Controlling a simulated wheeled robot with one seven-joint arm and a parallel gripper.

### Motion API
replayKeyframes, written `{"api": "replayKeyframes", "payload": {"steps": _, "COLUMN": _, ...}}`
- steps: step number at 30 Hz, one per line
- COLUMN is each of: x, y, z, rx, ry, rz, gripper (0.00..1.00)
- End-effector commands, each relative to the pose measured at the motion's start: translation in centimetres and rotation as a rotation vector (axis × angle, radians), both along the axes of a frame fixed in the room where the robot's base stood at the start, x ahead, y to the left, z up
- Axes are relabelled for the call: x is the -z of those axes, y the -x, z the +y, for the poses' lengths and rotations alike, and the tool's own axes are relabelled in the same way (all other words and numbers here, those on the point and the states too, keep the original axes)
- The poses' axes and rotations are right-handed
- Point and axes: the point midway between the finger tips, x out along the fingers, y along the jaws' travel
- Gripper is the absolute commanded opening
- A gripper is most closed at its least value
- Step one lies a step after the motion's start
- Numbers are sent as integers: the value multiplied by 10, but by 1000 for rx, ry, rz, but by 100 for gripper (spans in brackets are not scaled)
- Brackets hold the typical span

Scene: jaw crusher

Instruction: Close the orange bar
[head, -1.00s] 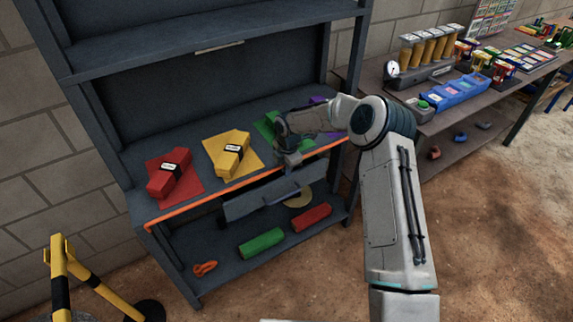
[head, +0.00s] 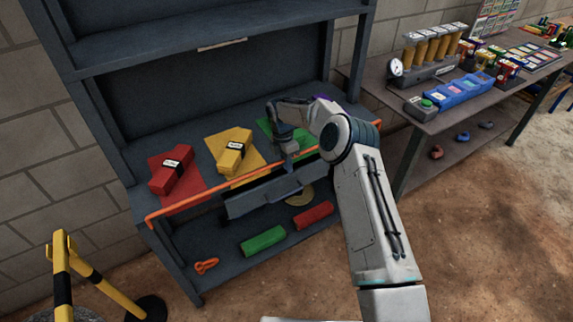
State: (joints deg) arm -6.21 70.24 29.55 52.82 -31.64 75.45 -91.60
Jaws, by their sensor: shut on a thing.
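The orange bar (head: 225,184) runs along the front of the grey shelf rack, at the edge of the middle shelf. Its left end is bent down at the shelf's left corner. My gripper (head: 289,164) is at the right part of the bar, pointing down, and is shut on it. The fingertips are small and partly dark against the rack, so the exact grip is hard to see.
On the shelf lie a red block (head: 172,170), a yellow block (head: 233,152) and a green mat (head: 268,129). A grey panel (head: 262,196) hangs below the bar. A striped barrier (head: 62,275) stands front left; a workbench (head: 385,98) stands right.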

Motion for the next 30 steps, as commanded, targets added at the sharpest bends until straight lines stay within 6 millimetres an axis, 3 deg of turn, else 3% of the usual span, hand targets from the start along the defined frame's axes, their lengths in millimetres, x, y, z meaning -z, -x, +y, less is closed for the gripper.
{"api": "replayKeyframes", "payload": {"steps": 7, "x": 2, "y": 1, "z": -1, "rx": -1, "ry": 2, "rz": 3, "gripper": 0}}
{"api": "replayKeyframes", "payload": {"steps": 8, "x": 3, "y": 1, "z": -1, "rx": -1, "ry": 2, "rz": 3, "gripper": 21}}
{"api": "replayKeyframes", "payload": {"steps": 9, "x": 2, "y": 1, "z": -1, "rx": -1, "ry": 2, "rz": 3, "gripper": 32}}
{"api": "replayKeyframes", "payload": {"steps": 10, "x": 2, "y": 1, "z": -1, "rx": -1, "ry": 2, "rz": 3, "gripper": 33}}
{"api": "replayKeyframes", "payload": {"steps": 22, "x": -5, "y": 0, "z": 0, "rx": 0, "ry": 0, "rz": 0, "gripper": 33}}
{"api": "replayKeyframes", "payload": {"steps": 30, "x": -39, "y": -3, "z": 3, "rx": 1, "ry": 1, "rz": -1, "gripper": 33}}
